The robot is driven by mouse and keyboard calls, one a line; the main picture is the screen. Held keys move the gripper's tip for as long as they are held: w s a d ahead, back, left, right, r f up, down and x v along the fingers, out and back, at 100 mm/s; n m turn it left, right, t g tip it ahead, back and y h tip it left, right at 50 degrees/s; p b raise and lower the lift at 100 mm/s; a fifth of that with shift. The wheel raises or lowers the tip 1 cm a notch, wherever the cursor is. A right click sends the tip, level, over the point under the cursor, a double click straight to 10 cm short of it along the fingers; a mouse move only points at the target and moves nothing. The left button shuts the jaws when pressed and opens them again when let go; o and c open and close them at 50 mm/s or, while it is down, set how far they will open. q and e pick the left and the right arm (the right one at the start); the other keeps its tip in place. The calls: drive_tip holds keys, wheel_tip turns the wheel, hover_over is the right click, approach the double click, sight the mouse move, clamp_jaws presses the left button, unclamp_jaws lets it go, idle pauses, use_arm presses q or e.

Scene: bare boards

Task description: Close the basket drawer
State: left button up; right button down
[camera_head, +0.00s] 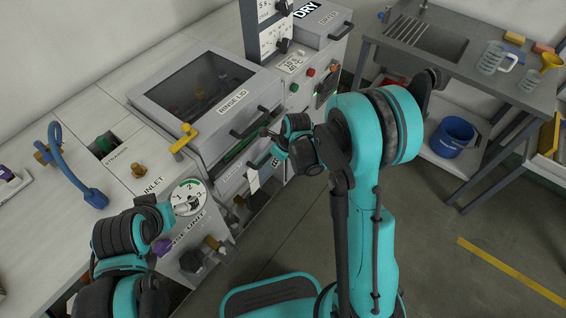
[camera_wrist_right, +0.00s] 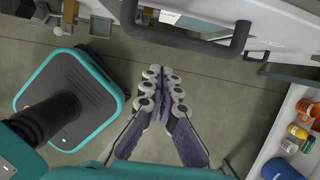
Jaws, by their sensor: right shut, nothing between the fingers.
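The basket drawer (camera_head: 234,173) is in the front of the grey rinse machine, below the lid marked "RINSE LID". A dark gap with a green strip shows above its front, so it looks partly open. My arm covers part of it. In the right wrist view a dark bar handle (camera_wrist_right: 185,38) runs along a pale front. My right gripper (camera_head: 275,142) is beside the drawer front; its fingertips (camera_wrist_right: 162,76) are together, empty and apart from the handle. My left gripper (camera_head: 182,208) is low at left near the numbered dial; its fingers are too small to read.
The rinse lid (camera_head: 205,90) is down, with a dark handle. A yellow lever (camera_head: 184,139) and a blue hose (camera_head: 70,170) stand on the counter at left. A sink bench (camera_head: 480,60) with a blue bucket (camera_head: 453,138) is at right.

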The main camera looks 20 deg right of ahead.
sight(262, 152)
drive_tip(key=shift+w+a+f, duration=0.15)
drive_tip(key=shift+w+a, duration=0.5)
drive_tip(key=shift+w, duration=0.15)
drive_tip(key=w+a, duration=0.1)
drive_tip(key=w, duration=0.1)
drive_tip(key=w+a, duration=0.1)
drive_tip(key=a, duration=0.1)
drive_tip(key=shift+w+b, duration=0.3)
drive_tip(key=shift+w, duration=0.05)
drive_tip(key=shift+d, duration=0.1)
